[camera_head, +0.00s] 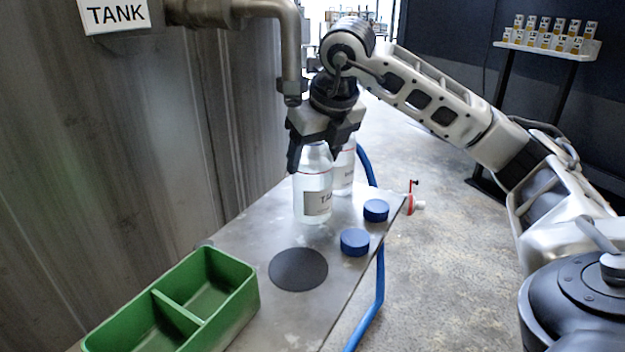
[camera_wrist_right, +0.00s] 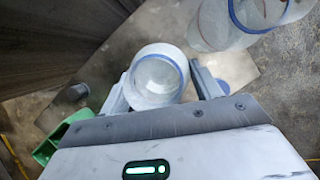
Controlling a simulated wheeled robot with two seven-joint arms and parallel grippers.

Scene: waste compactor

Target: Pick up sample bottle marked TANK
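The clear sample bottle (camera_head: 313,185), its label partly reading "TA", stands upright and uncapped on the metal table (camera_head: 235,240). My right gripper (camera_head: 315,160) is above it, pointing down, with one finger on each side of its upper part. In the right wrist view the round bottle top (camera_wrist_right: 158,75) sits between the two spread fingers (camera_wrist_right: 160,85); firm contact is not clear. A second clear bottle (camera_head: 344,172) stands right behind, its label partly hidden; it also shows in the wrist view (camera_wrist_right: 245,20). My left gripper is not in view.
Two blue caps (camera_head: 355,242) (camera_head: 376,210) and a dark round pad (camera_head: 298,269) lie on the table. A green divided tray (camera_head: 205,325) is at front left. A pipe (camera_head: 290,50) hangs close beside my gripper, near the "TANK" sign (camera_head: 115,15). A blue hose (camera_head: 379,285) runs below the table edge.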

